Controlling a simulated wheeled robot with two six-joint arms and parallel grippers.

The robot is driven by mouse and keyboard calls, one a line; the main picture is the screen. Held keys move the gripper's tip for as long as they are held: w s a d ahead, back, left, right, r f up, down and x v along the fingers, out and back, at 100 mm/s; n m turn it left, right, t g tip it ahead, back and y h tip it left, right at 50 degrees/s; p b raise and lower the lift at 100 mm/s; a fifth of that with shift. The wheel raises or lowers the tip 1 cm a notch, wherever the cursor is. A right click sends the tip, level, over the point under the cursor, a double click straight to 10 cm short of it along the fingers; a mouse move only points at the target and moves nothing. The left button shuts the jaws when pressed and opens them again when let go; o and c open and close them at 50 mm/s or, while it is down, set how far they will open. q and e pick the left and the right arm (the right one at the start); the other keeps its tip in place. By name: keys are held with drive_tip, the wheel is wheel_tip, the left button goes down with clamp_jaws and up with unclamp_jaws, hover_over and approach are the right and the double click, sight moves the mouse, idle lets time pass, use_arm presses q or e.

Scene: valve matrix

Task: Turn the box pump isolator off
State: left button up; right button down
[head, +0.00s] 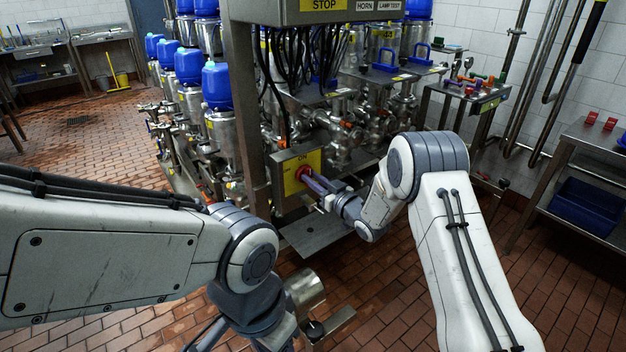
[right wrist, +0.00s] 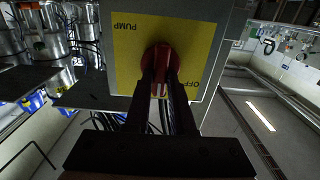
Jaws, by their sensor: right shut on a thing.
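The box pump isolator is a red rotary knob (head: 303,173) on a yellow plate (head: 316,158) on the front of a grey box. The plate reads "ON" at its top in the head view. In the right wrist view the red knob (right wrist: 161,58) sits on the yellow plate (right wrist: 128,60), with "PUMP" upside down at upper left and "OFF" at right. My right gripper (head: 311,180) is shut on the knob, a finger on each side of its handle. A pale mark shows on the handle between the fingers. My left arm's wrist points down; its fingertips are out of view.
A steel post (head: 243,100) stands just left of the box. A steel plate (head: 318,232) lies below it. Pipework and blue-topped valves (head: 189,66) crowd behind. A bench with a blue bin (head: 586,205) stands at right. Brick floor is open at left.

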drive_tip(key=shift+f+n+b, duration=0.1)
drive_tip(key=shift+n+b, duration=0.4)
drive_tip(key=shift+b, duration=0.25)
drive_tip(key=n+b, duration=0.5)
drive_tip(key=b, duration=0.2)
drive_tip(key=n+b, duration=0.5)
drive_tip(key=b, duration=0.2)
drive_tip(key=n+b, duration=0.5)
drive_tip(key=b, duration=0.2)
drive_tip(key=shift+s+a+f+b, duration=0.25)
drive_tip(key=shift+f+b, duration=0.05)
drive_tip(key=shift+f, duration=0.1)
drive_tip(key=shift+r+n+b, duration=0.1)
drive_tip(key=shift+n+b, duration=0.95)
drive_tip(key=shift+n, duration=0.05)
drive_tip(key=c, duration=0.8)
unclamp_jaws()
drive_tip(key=shift+o, duration=0.2)
drive_tip(key=shift+r, duration=0.1)
drive_tip(key=v, duration=1)
drive_tip(key=shift+s, duration=0.2)
